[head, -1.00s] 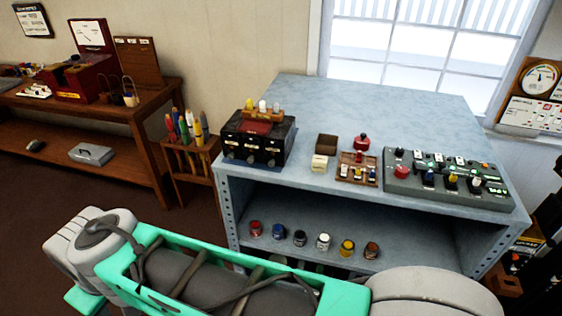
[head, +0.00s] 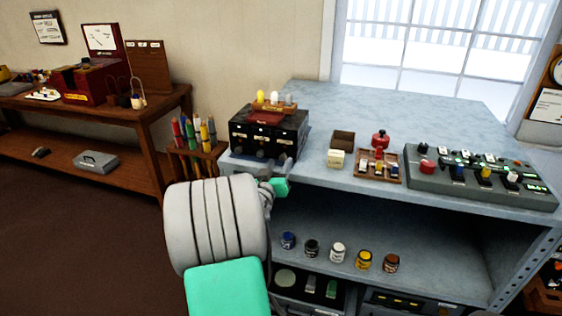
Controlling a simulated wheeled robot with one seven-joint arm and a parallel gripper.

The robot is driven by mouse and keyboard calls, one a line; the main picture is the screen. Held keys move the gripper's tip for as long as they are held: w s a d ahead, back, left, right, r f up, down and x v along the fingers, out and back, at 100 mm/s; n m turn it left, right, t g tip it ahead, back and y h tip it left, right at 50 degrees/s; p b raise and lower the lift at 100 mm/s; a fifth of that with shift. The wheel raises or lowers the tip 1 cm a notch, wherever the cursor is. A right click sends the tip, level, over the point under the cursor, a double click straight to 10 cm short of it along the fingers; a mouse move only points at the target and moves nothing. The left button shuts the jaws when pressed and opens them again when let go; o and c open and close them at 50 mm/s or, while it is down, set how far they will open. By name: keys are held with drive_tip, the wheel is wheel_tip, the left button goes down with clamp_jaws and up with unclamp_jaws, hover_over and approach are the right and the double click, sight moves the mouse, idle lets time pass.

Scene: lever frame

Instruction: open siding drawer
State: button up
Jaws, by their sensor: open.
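The black drawer box (head: 270,133) stands at the left end of the blue-grey bench top, with several small labelled drawers across its front. I cannot read the labels, so I cannot tell which one is the siding drawer; no drawer is clearly seen pulled out. My gripper (head: 277,187) is open, just below and in front of the box, near the bench's front left edge. My own arm hides most of it, and I cannot tell whether it touches the box.
To the right are a small open brown box (head: 343,139), a wooden tray (head: 378,167) and a grey switch panel (head: 482,178). Jars (head: 337,253) line the shelf below.

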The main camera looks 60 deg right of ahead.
sight(288, 143)
drive_tip(key=shift+w+d, duration=0.15)
drive_tip(key=shift+d, duration=0.6)
drive_tip(key=shift+w+d, duration=0.1)
drive_tip(key=shift+d, duration=0.6)
drive_tip(key=shift+c, duration=0.4)
clamp_jaws()
